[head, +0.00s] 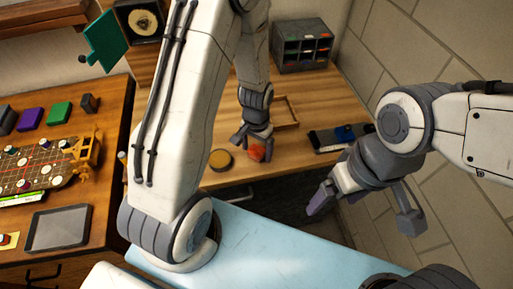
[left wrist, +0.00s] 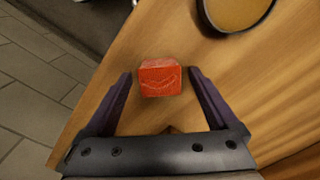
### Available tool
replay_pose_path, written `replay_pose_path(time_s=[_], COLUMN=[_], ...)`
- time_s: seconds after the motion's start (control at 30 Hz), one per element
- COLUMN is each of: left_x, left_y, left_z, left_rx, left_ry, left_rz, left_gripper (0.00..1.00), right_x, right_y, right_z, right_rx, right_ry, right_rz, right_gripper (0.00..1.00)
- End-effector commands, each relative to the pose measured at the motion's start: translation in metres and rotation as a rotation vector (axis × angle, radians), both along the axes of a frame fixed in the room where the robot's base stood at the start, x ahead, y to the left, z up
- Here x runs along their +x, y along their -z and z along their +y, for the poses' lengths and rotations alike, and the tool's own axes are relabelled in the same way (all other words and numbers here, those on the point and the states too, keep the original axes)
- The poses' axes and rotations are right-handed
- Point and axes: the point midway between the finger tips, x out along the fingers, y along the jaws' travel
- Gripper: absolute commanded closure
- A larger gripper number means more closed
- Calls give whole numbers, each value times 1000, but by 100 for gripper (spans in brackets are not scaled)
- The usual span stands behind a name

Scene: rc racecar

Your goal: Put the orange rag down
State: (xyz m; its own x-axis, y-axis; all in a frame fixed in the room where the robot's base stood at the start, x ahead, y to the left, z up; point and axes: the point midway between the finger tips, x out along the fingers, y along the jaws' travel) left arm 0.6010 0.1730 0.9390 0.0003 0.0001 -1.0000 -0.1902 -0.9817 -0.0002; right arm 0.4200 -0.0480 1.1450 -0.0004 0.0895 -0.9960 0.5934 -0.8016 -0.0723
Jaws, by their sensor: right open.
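A small orange-red folded, block-like thing, which looks like the orange rag (head: 262,151), is on the wooden desk near its front edge. In the left wrist view the orange rag (left wrist: 160,78) sits between the fingertips, with a gap on each side. My left gripper (head: 251,140) is open around or just above it, fingers pointing down; the exact height is hard to tell. My right gripper (head: 365,208) is open and empty, in the air right of the desk.
A round yellow-topped tin (head: 220,160) stands left of the rag. A wooden tray (head: 286,112) lies behind, and a dark case with a blue item (head: 340,137) lies to the right. A drawer cabinet (head: 301,46) stands at the back. A game table (head: 60,245) is at left.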

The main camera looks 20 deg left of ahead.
Motion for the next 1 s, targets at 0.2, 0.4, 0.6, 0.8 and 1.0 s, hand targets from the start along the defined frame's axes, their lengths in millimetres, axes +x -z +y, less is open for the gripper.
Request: replay_pose_path(time_s=[0.2, 0.4, 0.6, 0.8, 1.0], left_x=[0, 1, 2, 2, 1], left_y=[0, -10, -45, -86, -115], left_z=[0, 0, 0, 0, 0], left_rx=[0, 0, -1, -1, 0], left_ry=[0, 0, 0, 0, 0], left_rz=[0, -4, -9, -8, -3], left_gripper=[9, 9, 9, 9, 9], right_x=[0, 0, 0, 0, 0], right_y=[0, -1, 4, 8, 11], right_z=[0, 0, 0, 0, 0], right_rx=[0, 0, 0, 0, 0], right_ry=[0, 0, 0, 0, -1], right_rz=[0, 0, 0, 0, 0], right_gripper=[9, 9, 9, 9, 9])
